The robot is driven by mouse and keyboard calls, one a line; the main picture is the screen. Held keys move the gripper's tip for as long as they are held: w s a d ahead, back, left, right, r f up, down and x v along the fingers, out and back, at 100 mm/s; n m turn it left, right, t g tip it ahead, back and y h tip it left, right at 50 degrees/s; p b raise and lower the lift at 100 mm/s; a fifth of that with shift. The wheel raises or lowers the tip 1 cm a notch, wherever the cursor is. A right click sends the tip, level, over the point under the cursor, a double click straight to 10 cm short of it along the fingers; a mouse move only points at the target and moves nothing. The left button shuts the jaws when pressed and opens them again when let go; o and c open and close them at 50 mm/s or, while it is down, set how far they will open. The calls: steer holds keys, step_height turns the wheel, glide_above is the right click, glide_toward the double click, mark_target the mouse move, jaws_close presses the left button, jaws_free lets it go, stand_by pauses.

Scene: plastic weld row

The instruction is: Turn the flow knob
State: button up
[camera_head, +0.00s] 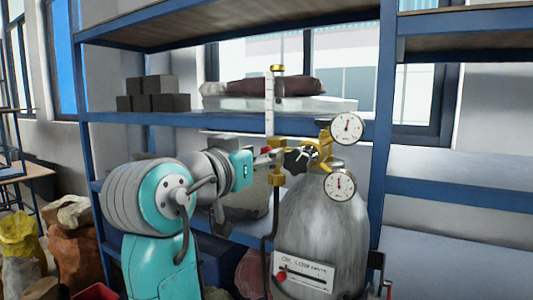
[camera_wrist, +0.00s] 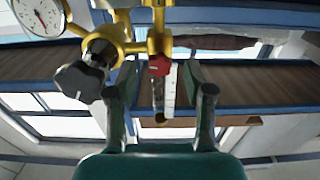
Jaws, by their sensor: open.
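The flow knob (camera_wrist: 160,67) is red and sits on the brass fitting at the end of the clear flow tube (camera_head: 269,108). In the wrist view it lies between the tips of my gripper (camera_wrist: 161,78), with gaps showing on both sides. My gripper (camera_head: 264,158) is open, its two fingers apart, and reaches in from the left in the head view. A black knob (camera_wrist: 80,82) on the brass regulator (camera_head: 324,145) is just left of the fingers in the wrist view. Whether the fingertips reach the red knob in depth is unclear.
A grey gas cylinder (camera_head: 325,225) stands below the regulator, with two round gauges, the upper (camera_head: 347,127) and lower (camera_head: 340,185). A blue-framed shelf (camera_head: 130,118) holding dark blocks (camera_head: 153,95) is behind. Filled sacks (camera_head: 75,250) stand at lower left.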

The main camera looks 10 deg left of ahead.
steer(key=shift+x, duration=1.4)
jaws_close()
steer(key=n, duration=0.5)
steer(key=shift+n, duration=0.3)
steer(key=n, duration=0.4)
steer(key=shift+n, duration=0.4)
